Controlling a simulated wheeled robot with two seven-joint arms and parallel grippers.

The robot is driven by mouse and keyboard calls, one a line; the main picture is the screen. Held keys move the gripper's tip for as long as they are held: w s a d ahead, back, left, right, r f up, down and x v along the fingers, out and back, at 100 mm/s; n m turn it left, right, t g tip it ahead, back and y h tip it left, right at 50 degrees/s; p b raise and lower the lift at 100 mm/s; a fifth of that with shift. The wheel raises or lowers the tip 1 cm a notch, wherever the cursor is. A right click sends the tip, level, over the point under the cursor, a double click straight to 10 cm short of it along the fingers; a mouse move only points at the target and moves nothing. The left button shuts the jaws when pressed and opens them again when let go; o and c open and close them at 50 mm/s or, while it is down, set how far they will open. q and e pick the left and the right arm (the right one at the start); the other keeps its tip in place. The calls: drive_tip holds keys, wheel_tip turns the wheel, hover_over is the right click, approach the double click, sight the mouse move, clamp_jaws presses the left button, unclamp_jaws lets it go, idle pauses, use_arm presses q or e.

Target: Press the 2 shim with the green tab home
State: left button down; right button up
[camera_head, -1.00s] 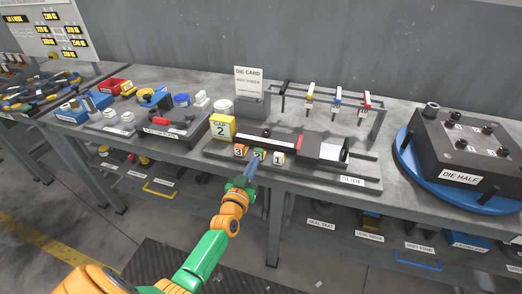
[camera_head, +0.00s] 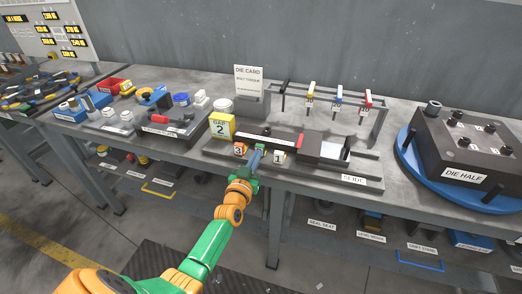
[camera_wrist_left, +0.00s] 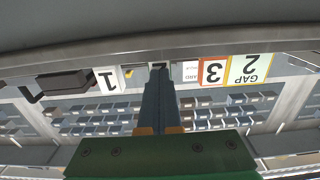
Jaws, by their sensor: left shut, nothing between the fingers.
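The 2 shim is almost wholly hidden behind my left gripper (camera_head: 258,152) in the head view. In the left wrist view, which looks upside down, only a sliver of a pale face shows past the closed fingers (camera_wrist_left: 158,82). The orange 3 shim (camera_head: 239,150) stands to its left and the pale 1 shim (camera_head: 278,157) to its right, along the front of the slide fixture (camera_head: 355,180). The left fingers are shut and empty, with their tips at the 2 shim's place; I cannot tell whether they touch it. My right gripper is not in view.
A yellow GAP 2 block (camera_head: 222,126) stands left of the fixture. A die card (camera_head: 248,80) and a rack with coloured hanging tags (camera_head: 338,97) stand behind. The die half (camera_head: 465,145) sits on a blue disc at the right.

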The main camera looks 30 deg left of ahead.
use_arm(q)
drive_tip(key=shift+b+x, duration=0.9)
drive_tip(key=shift+x, duration=0.4)
drive_tip(key=shift+s+r+p, duration=0.1)
drive_tip(key=shift+s+p, duration=0.15)
drive_tip(key=shift+p, duration=0.2)
drive_tip(key=p+v, duration=0.5)
drive_tip(key=v, duration=0.2)
drive_tip(key=shift+s+d, duration=0.15)
drive_tip(key=shift+s, duration=0.15)
